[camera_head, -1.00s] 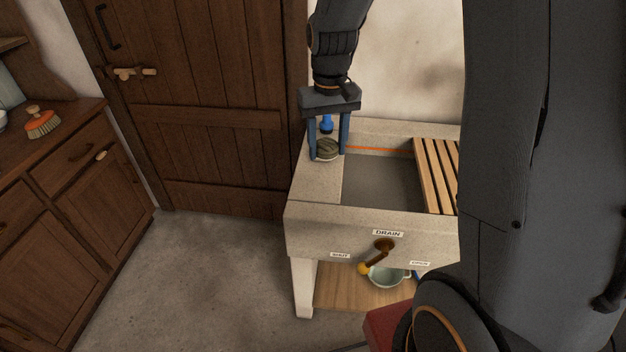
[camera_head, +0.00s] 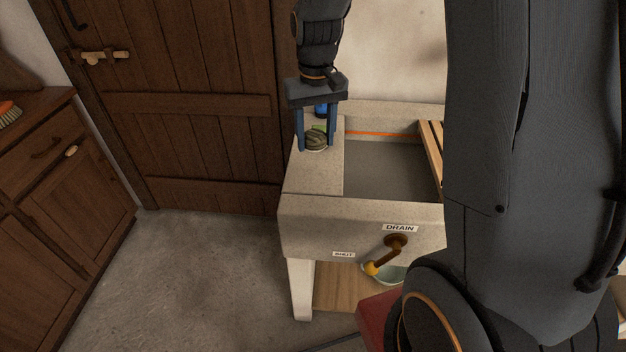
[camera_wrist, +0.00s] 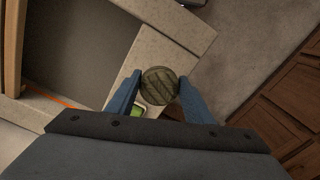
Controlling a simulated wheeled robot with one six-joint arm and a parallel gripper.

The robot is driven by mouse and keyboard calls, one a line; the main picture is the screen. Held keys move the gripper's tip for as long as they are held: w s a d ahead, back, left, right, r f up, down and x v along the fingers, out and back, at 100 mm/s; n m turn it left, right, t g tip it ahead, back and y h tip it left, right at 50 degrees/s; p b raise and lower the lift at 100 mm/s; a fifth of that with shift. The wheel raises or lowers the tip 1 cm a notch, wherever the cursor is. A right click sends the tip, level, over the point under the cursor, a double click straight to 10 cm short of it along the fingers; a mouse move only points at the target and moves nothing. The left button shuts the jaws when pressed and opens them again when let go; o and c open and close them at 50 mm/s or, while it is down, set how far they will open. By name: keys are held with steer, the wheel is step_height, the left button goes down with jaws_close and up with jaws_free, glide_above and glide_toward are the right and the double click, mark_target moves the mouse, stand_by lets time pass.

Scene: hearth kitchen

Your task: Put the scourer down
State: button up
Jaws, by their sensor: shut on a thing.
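The scourer, a round, ridged, olive-brown pad (camera_head: 316,141), is between the two blue fingers of my gripper (camera_head: 316,148). My gripper is shut on it, with one finger on each side. In the wrist view the scourer (camera_wrist: 159,86) sits between the fingertips (camera_wrist: 158,80), over the pale stone ledge (camera_wrist: 165,50). In the head view it is low over the ledge (camera_head: 315,179) left of the sink basin. I cannot tell whether its underside touches the stone. The fingers hide its sides.
A green and white item (camera_wrist: 139,111) is close by the left finger in the wrist view. The basin (camera_head: 385,170) lies to the right, with a wooden slatted rack (camera_head: 431,150). The ledge's front part is clear.

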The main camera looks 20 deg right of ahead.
mark_target(315, 179)
step_height(315, 179, down, 10)
steer(key=shift+f+p, duration=0.1)
steer(key=shift+p, duration=0.9)
steer(key=o, duration=1.2)
steer(key=shift+f, duration=0.1)
step_height(315, 179, up, 12)
steer(key=shift+f+b, duration=0.1)
steer(key=shift+b, duration=1.1)
steer(key=shift+s, duration=0.35)
steer(key=shift+t, duration=0.4)
steer(key=s+f, duration=0.1)
steer(key=s, duration=0.4)
steer(key=s+f, duration=0.1)
steer(key=s, duration=0.4)
steer(key=s+f, duration=0.1)
steer(key=s, duration=0.4)
steer(key=shift+s, duration=0.4)
